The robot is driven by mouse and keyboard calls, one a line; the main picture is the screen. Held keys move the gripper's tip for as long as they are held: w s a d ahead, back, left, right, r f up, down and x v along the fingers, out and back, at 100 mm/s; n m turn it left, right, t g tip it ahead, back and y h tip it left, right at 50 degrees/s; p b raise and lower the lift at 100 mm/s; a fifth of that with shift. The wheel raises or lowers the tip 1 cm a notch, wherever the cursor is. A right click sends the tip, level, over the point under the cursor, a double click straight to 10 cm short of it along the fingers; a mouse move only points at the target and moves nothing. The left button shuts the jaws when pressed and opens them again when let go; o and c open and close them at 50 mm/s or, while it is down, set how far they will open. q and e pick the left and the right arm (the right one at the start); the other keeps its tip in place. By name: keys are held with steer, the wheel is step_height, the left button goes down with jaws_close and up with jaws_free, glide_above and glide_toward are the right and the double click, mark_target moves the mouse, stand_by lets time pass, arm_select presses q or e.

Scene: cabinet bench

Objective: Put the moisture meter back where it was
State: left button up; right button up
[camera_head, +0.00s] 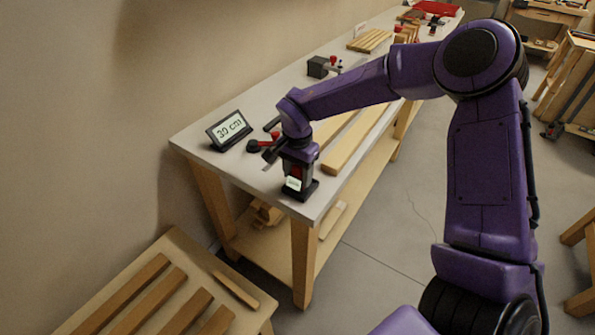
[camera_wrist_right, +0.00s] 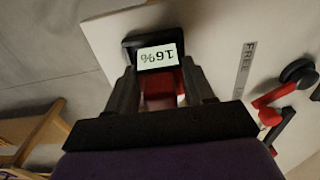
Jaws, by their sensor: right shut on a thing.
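The moisture meter (camera_head: 294,183) is a dark and red device with a small lit display, near the front corner of the bench. My left gripper is not in view.
A display reading 30 cm (camera_head: 229,130) and a red-and-black tool (camera_head: 265,143) stand beside the arm on the pale bench (camera_head: 195,139). A strip marked FREE (camera_wrist_right: 243,72) lies on the bench. Wooden boards (camera_head: 357,138) lie behind. A slatted wooden stand (camera_head: 235,288) is at front left.

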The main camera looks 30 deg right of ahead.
steer(key=shift+f, duration=0.35)
steer(key=o, duration=1.2)
steer(key=shift+c, duration=0.2)
step_height(320, 180, up, 13)
steer(key=shift+r+b, duration=0.1)
steer(key=shift+b, duration=0.25)
